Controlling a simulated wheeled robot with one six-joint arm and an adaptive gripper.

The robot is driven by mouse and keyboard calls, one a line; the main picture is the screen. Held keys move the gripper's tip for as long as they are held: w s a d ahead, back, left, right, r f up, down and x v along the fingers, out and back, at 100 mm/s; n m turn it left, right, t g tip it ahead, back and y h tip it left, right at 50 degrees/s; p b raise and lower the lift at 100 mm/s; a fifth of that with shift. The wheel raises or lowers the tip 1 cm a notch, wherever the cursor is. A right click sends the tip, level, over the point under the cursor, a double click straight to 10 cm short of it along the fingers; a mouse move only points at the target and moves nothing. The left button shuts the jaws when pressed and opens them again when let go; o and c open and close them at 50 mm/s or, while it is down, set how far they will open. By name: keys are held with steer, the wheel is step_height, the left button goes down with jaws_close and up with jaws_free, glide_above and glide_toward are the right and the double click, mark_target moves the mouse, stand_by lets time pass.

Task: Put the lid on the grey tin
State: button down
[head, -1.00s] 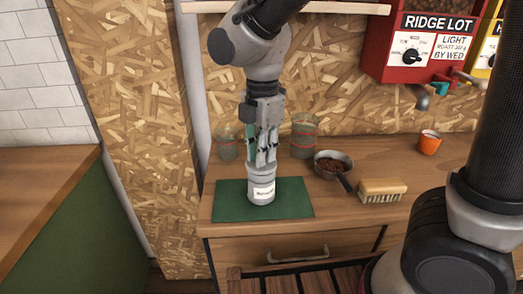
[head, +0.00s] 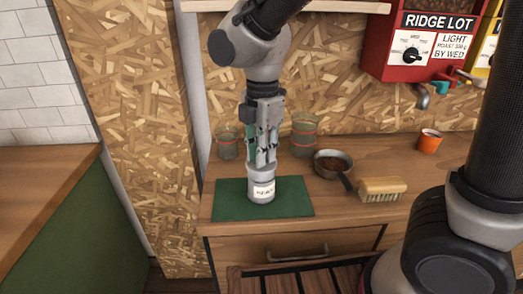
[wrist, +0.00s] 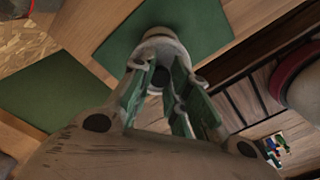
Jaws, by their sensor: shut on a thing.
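The grey tin (head: 262,194), with a white label, stands upright on the green mat (head: 228,204). The grey lid (head: 262,171) is at the tin's top, and from the head view I see no clear gap between them. My gripper (head: 262,164) points straight down above the tin, shut on the lid. In the wrist view my green-padded fingers (wrist: 166,84) close over a dark knob, with the pale round top (wrist: 163,45) beyond them. The fingers partly hide the lid, so its exact seating cannot be told.
Glass jars (head: 303,136) and (head: 228,142) stand behind the gripper. A small pan (head: 333,163) and a brush (head: 382,189) lie to the right of the mat. An orange cup (head: 429,142) stands farther right. The mat is otherwise clear.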

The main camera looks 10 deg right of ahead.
steer(key=c, duration=0.8)
jaws_free()
steer(key=shift+r, duration=0.1)
steer(key=shift+r, duration=3.45)
jaws_close()
steer(key=shift+f, duration=0.2)
